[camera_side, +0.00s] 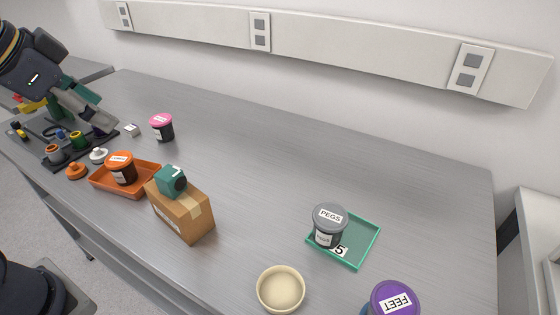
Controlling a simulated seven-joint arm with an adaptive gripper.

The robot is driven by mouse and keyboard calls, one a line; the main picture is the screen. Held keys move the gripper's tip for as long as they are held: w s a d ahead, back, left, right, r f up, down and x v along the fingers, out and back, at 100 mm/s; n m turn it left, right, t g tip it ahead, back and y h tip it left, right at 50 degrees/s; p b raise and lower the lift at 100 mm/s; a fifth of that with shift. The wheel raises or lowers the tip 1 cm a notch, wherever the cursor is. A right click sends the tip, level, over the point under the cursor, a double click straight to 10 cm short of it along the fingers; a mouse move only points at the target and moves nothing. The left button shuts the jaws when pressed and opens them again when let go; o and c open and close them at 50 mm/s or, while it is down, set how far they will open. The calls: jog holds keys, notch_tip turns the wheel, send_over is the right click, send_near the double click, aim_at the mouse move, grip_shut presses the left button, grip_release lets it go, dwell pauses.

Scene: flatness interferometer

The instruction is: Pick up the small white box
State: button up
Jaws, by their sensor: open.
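The small white box (131,130) lies on the grey bench in the left part of the side view, to the left of the pink-lidded jar. My gripper (98,116) comes down from the upper left and is open. Its fingers are to the left of the box, apart from it, above the far end of the black tool mat. Nothing shows between the fingers. The exact height of the fingertips over the mat is hard to tell.
A pink-lidded jar (162,127) stands close to the right of the box. An orange tray (143,186) holds an orange-lidded jar (121,168). A cardboard box (183,216) carries a teal item (171,181). The bench's middle and back are clear.

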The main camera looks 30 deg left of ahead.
jog(key=w+a+r+m, duration=0.1)
jog(key=w+a+r, duration=0.25)
jog(key=w, duration=0.35)
jog(key=w+a+f, duration=0.3)
jog(key=w+a, duration=1.2)
jog(key=a, duration=0.2)
jog(key=s+a+f+n+g, duration=0.1)
jog(key=s+a+f+n, duration=0.1)
jog(key=a+f, duration=0.7)
jog(key=s+a+f+n+g, duration=0.1)
jog(key=s+a+f+n, duration=0.15)
jog(key=a+f, duration=0.65)
send_over(128, 128)
jog(key=s, duration=0.3)
notch_tip(128, 128, down, 7)
jog(key=shift+d+f, duration=0.1)
jog(key=shift+x, duration=3)
jog(key=shift+w, duration=0.15)
jog(key=c, duration=1)
jog(key=shift+r, duration=0.2)
jog(key=shift+c, duration=0.2)
